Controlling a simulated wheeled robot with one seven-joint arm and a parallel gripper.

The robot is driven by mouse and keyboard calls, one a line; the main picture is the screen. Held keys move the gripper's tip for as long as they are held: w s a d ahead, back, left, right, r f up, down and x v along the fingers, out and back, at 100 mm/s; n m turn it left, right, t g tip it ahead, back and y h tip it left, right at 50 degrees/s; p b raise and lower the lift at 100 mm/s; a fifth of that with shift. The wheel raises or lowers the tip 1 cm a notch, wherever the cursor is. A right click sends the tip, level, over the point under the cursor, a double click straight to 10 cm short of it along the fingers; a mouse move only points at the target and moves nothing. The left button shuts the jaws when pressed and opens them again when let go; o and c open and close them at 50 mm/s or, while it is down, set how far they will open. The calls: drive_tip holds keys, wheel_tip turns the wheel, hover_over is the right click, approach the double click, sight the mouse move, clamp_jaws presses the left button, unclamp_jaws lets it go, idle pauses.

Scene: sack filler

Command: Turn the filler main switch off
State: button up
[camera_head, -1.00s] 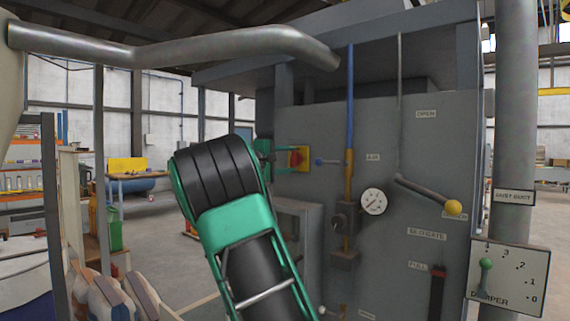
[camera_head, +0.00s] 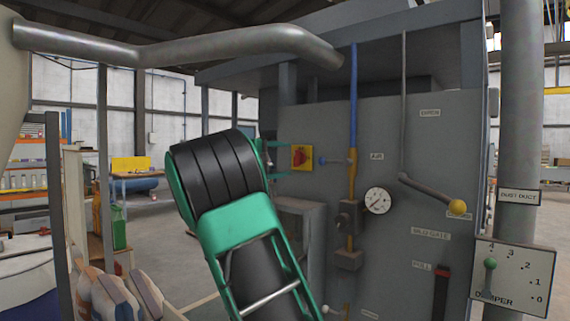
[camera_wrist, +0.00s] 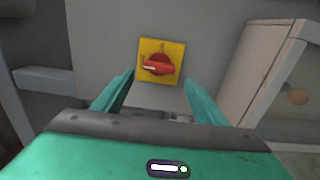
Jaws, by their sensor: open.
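The filler main switch is a red rotary handle on a yellow square plate, on the grey filler panel; in the head view the switch (camera_head: 302,157) sits just right of my gripper (camera_head: 271,157). In the wrist view the red handle (camera_wrist: 160,66) lies about crosswise, with a pale mark at its left end. My gripper (camera_wrist: 158,82) is open and empty, its two green fingers on either side below the plate in the picture. The fingers look apart from the handle. The plate's markings are too small to read.
Right of the switch are a blue-knobbed air valve lever (camera_head: 335,161), a pressure gauge (camera_head: 377,200) and a yellow-knobbed lever (camera_head: 456,207). A damper plate (camera_head: 512,278) is at far right. A grey box (camera_wrist: 268,75) juts out right of my gripper in the wrist view.

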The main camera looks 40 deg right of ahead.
drive_tip(key=a, duration=0.6)
drive_tip(key=shift+s+a, duration=0.15)
drive_tip(key=shift+a, duration=0.15)
drive_tip(key=shift+s+f, duration=0.1)
